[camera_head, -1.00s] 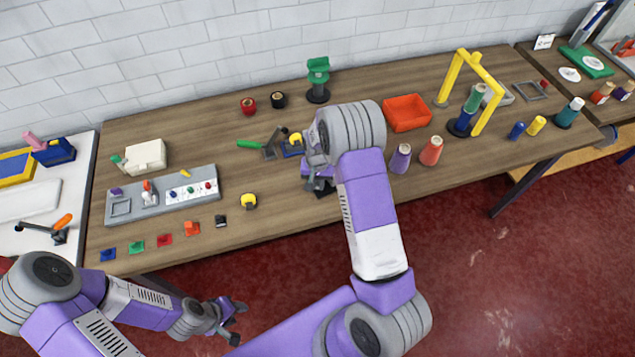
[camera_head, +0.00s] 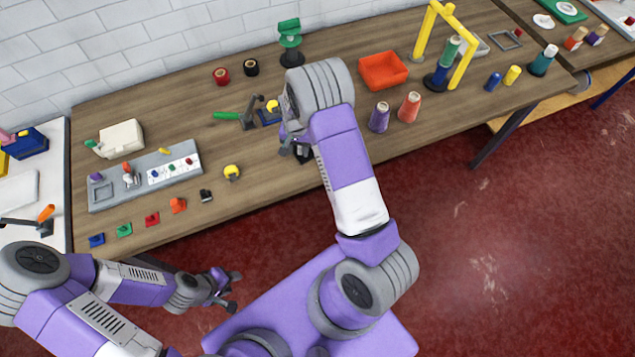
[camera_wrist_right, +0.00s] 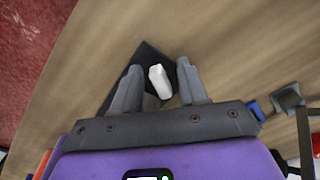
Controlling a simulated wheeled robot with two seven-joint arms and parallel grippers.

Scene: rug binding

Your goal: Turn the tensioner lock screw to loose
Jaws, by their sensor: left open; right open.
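In the right wrist view, a white elongated knob (camera_wrist_right: 160,81) stands on a black flat base (camera_wrist_right: 153,58) on the bench; it looks like the tensioner lock screw, but I see no label. My right gripper (camera_wrist_right: 159,68) is open, with a finger on either side of the white knob; I cannot tell whether either finger touches it. In the head view my right gripper (camera_head: 292,149) is low over the bench, and my arm mostly hides the base. My left gripper (camera_head: 232,290) is open and empty, in front of the bench over the red floor.
A green-handled clamp (camera_head: 236,116) and a small blue block (camera_head: 267,117) are close to the right gripper. A grey panel (camera_head: 125,190) lies at the left.

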